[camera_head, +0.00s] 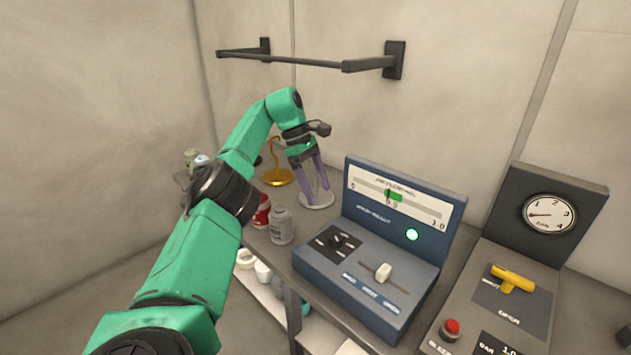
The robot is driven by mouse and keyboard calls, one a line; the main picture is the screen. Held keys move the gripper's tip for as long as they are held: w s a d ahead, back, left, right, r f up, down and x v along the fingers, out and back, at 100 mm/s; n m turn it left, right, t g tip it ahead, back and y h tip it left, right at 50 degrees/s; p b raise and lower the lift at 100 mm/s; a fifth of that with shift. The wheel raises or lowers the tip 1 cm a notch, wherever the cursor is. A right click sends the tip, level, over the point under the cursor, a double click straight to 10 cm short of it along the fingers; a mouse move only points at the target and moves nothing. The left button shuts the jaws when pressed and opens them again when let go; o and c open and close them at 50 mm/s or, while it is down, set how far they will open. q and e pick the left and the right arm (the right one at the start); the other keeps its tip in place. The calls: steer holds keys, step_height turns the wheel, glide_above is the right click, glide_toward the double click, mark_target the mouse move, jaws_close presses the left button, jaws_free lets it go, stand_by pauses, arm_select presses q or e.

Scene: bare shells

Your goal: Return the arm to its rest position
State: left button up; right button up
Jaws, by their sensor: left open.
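My left arm is green with dark joints and comes in from the lower left of the head view. Its gripper (317,190) has purple fingers that point down. The fingers are spread open, with nothing seen between them. They are over or just in front of a small white round dish (318,198) at the back of the bench; I cannot tell whether they touch it. A brass hook stand (278,176) is just left of the gripper. My right gripper is not in view.
A blue console (365,262) with a lit green lamp stands right of the gripper. A dark gauge panel (535,220) with a yellow handle is farther right. A grey jar (281,226) and red can (262,211) stand near my arm. A dark wall rail (300,60) is above.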

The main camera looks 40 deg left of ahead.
arm_select(q)
steer(key=shift+s+a+r, duration=0.1)
steer(key=shift+a+r, duration=0.1)
steer(key=shift+r, duration=0.35)
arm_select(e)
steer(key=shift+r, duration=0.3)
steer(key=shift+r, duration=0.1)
